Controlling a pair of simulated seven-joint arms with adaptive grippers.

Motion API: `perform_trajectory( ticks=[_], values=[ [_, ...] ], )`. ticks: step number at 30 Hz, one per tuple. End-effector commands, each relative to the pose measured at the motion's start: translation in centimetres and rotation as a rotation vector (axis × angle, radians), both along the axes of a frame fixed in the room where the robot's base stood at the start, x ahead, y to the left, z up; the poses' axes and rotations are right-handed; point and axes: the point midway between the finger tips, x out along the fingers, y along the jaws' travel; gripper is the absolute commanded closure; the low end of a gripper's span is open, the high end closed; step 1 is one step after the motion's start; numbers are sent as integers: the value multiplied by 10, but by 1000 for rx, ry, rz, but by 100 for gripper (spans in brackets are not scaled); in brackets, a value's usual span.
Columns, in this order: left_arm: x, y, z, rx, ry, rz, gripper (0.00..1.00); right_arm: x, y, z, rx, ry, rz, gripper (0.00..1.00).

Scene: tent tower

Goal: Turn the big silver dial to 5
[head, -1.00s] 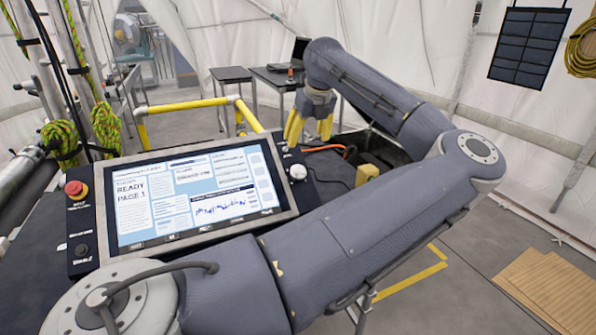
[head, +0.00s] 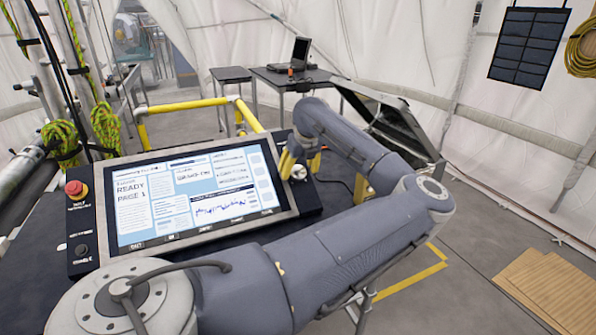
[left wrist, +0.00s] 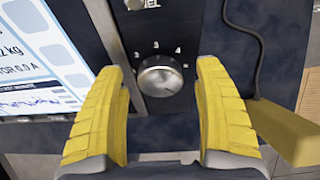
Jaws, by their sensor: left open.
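The big silver dial (left wrist: 160,77) sits on the dark control panel, right of the touchscreen. Small scale marks ring its upper side; I cannot read its setting surely. In the head view the dial (head: 299,173) shows partly behind my fingers. My left gripper (left wrist: 159,75) is open, its yellow fingers either side of the dial with gaps between. In the head view my left gripper (head: 300,163) is over the panel's right edge. My right gripper is not in view.
The touchscreen (head: 195,197) reads "READY PAGE 1". A red emergency button (head: 76,189) is at the panel's left. A yellow block (left wrist: 290,131) and a dark cable (left wrist: 257,60) lie right of the dial. An open case (head: 385,118) stands behind my arm.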

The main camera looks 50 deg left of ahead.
Motion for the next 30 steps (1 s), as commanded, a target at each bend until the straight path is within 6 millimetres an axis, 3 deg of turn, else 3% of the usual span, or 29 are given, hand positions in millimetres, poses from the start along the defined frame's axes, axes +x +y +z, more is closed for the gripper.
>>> perform_trajectory(
  ticks=[14,27,30],
  values=[
    [0,2,-6,0,0,1,30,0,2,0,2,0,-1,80],
    [0,2,-5,0,0,1,81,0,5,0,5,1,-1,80],
    [0,2,-5,0,0,1,87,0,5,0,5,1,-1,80]
  ],
)
